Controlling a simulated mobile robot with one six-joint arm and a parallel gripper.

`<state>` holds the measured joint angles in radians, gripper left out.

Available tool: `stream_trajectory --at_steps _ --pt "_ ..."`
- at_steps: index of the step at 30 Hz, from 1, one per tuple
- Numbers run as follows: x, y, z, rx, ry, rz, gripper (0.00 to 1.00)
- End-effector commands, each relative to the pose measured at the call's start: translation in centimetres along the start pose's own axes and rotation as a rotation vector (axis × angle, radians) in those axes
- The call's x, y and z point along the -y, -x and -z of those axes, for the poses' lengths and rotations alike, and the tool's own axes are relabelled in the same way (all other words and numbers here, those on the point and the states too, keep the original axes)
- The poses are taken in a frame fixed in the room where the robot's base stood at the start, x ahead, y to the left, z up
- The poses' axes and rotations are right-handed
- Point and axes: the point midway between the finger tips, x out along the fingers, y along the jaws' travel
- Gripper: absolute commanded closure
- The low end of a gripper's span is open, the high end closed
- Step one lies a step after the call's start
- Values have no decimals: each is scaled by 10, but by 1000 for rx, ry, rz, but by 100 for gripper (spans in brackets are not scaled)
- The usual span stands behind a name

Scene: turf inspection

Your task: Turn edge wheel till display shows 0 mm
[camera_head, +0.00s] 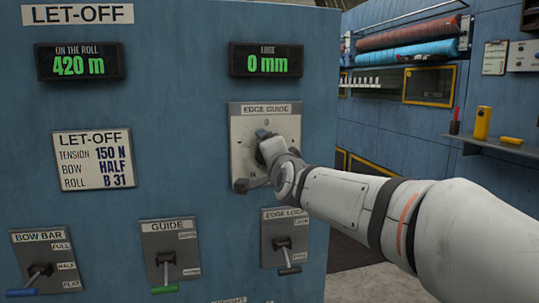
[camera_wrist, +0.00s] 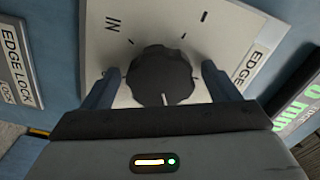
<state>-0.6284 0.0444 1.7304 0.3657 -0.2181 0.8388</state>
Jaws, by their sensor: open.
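The edge wheel (camera_wrist: 160,76) is a dark, scalloped knob with a white pointer line. It sits on the pale EDGE GUIDE plate (camera_head: 240,125), which also shows in the wrist view (camera_wrist: 205,25). The display (camera_head: 266,62) above the plate reads 0 mm in green. My gripper (camera_head: 268,150) is at the wheel and hides most of it in the head view. In the wrist view my gripper (camera_wrist: 164,82) is open, with one finger on each side of the wheel. Small gaps seem to show between fingers and wheel.
Below the plate are lever panels: EDGE LOCK (camera_head: 285,236), GUIDE (camera_head: 168,252) and BOW BAR (camera_head: 46,262). A second display (camera_head: 80,62) reads 420 m at upper left, above a LET-OFF settings card (camera_head: 93,158). A shelf (camera_head: 500,146) with small items is at right.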

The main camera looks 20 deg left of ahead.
Motion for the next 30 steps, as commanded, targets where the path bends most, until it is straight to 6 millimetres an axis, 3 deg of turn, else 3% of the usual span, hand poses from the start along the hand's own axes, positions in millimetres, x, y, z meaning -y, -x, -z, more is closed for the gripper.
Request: stream_trajectory --at_steps 13,26,30 --pt "1 65 0 1 -1 0 18" --pt "-1 72 0 0 1 -2 18" --pt "-4 79 13 11 49 -53 18"
